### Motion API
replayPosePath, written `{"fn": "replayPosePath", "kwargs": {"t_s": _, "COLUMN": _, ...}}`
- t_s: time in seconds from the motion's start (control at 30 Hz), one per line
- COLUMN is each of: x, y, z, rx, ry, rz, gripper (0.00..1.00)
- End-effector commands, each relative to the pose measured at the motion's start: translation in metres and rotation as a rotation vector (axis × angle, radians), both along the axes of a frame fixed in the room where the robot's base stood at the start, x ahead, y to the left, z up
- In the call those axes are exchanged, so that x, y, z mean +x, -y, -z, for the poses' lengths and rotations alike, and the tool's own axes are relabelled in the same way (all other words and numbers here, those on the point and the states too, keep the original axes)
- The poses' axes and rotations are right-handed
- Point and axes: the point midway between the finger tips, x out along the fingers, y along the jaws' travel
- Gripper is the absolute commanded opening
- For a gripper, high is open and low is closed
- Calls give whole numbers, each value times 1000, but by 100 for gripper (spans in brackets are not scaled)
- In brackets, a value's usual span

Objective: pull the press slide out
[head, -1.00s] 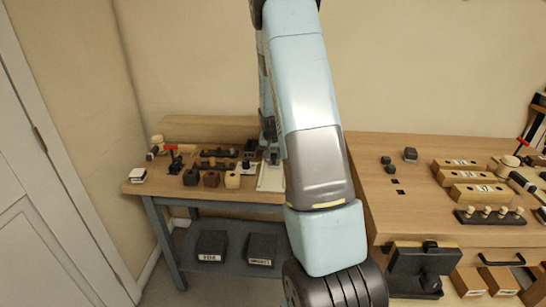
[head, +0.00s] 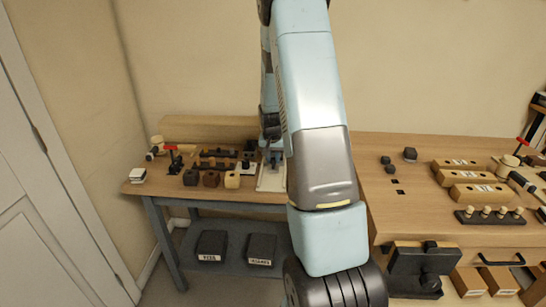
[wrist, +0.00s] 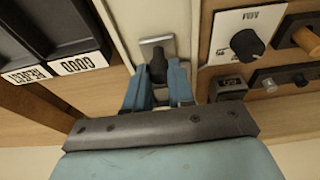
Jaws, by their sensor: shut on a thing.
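A dark knob (wrist: 157,62), which looks like the press slide's handle, stands on a small grey metal plate (wrist: 166,43) in the wrist view. The plate lies on a long cream base (wrist: 128,18). My gripper (wrist: 158,76) has its two blue fingers on either side of the knob and is shut on it. In the head view my gripper (head: 272,154) is small, over the cream base (head: 270,183) at the right end of the left bench. My arm hides part of that area. How far the slide is out cannot be told.
Dark trays (wrist: 60,25) with labels lie left of the base in the wrist view. A white panel with a black dial (wrist: 246,43) and wooden-handled parts lie right. In the head view, blocks (head: 211,179) crowd the left bench. The right bench (head: 385,215) has bare room.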

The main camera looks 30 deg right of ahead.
Motion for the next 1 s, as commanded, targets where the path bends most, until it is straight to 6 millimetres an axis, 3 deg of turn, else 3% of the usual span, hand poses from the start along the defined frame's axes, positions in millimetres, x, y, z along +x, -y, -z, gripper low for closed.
{"fn": "replayPosePath", "kwargs": {"t_s": 0.57, "x": -5, "y": -8, "z": 0, "rx": 26, "ry": -33, "rz": -4, "gripper": 6}}
{"fn": "replayPosePath", "kwargs": {"t_s": 1.0, "x": -22, "y": -20, "z": 0, "rx": 92, "ry": -131, "rz": -4, "gripper": 6}}
